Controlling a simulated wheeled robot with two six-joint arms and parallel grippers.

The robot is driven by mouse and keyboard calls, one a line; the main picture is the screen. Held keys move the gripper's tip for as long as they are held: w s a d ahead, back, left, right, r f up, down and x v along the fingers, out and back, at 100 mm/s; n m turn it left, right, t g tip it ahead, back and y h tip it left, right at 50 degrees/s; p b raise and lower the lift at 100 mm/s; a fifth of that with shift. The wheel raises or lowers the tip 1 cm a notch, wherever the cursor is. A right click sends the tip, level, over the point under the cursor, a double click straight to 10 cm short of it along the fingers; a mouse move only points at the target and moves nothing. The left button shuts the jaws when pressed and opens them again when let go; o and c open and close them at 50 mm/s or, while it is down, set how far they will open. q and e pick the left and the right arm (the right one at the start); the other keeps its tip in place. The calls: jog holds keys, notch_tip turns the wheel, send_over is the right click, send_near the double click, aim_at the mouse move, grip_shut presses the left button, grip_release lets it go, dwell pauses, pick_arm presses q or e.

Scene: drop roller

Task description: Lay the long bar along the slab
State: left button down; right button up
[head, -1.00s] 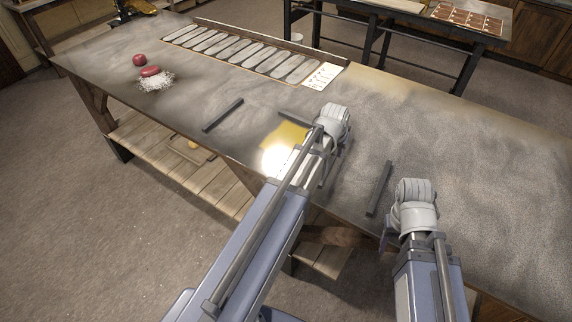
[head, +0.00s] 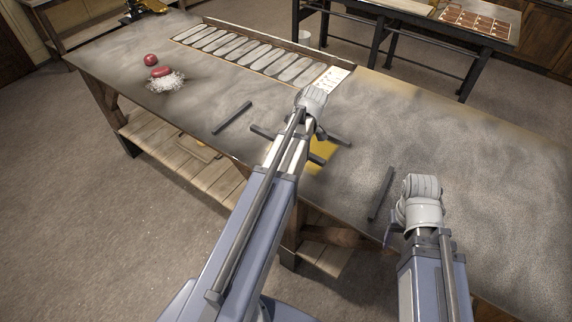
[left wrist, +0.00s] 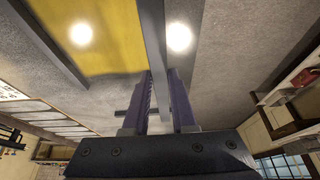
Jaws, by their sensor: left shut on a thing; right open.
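My left gripper (left wrist: 165,80) is shut on a long dark grey bar (left wrist: 152,30), which runs away between its fingers in the left wrist view. In the head view the bar's end (head: 258,131) shows left of my left forearm, which hides its middle. The yellow slab (head: 323,153) lies on the table, partly behind that arm; it also shows in the left wrist view (left wrist: 90,35). The held bar appears over the slab's near edge; contact cannot be told. Another dark bar (head: 338,139) lies along the slab's far edge. My right gripper (head: 390,233) is open, mostly hidden by its wrist.
Loose dark bars lie on the table (head: 480,180) at left (head: 231,118) and right (head: 381,193). A rack of oval pieces (head: 250,55) and a white card (head: 332,79) are at the back. A red ball (head: 150,60) and red piece (head: 161,72) are far left. The table's right side is clear.

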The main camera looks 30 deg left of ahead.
pick_arm(q)
jog(key=shift+f+b, duration=3.2)
notch_tip(320, 180, down, 4)
jog(key=b, duration=0.3)
jog(key=shift+r+b, duration=0.2)
jog(key=shift+b, duration=0.15)
jog(key=shift+f, duration=0.15)
jog(key=c, duration=0.7)
grip_release()
jog(key=shift+r, duration=0.2)
